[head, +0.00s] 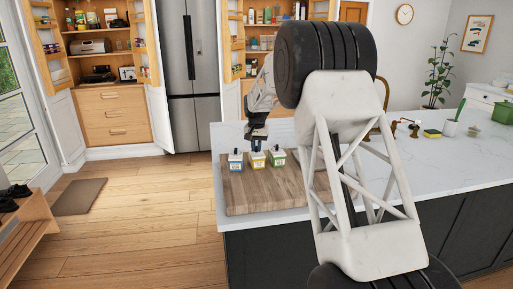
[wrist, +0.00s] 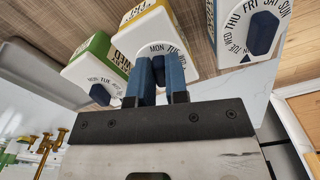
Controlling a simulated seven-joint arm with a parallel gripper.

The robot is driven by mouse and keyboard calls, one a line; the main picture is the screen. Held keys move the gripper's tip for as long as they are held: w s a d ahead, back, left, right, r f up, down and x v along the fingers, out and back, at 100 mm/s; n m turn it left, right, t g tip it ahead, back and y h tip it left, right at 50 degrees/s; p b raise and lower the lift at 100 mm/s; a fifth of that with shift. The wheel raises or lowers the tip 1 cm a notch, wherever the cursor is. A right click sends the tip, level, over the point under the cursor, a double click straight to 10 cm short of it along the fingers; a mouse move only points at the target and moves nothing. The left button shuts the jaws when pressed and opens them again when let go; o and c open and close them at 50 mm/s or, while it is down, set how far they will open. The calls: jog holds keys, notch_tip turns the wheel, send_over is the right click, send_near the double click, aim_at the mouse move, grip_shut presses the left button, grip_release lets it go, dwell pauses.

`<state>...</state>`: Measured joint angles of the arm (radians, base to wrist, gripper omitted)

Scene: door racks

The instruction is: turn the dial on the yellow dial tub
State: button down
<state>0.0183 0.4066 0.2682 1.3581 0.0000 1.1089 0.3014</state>
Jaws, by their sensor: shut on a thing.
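The yellow dial tub (head: 257,160) stands between two similar tubs on a wooden board. It has a white body with a yellow band, and it also shows in the wrist view (wrist: 150,28). My gripper (wrist: 160,68) is at its white day-marked face, with the blue fingers close together on the dial. In the head view my gripper (head: 257,143) points down onto the yellow tub from above.
The blue tub (head: 235,161) stands just left and the green tub (head: 277,158) just right, both close to my gripper. The wooden board (head: 262,198) lies on the white island counter (head: 440,165). Its front part is clear.

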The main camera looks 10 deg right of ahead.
jog(key=c, duration=1.1)
grip_release()
jog(key=shift+r, duration=0.1)
jog(key=shift+r, duration=3.8)
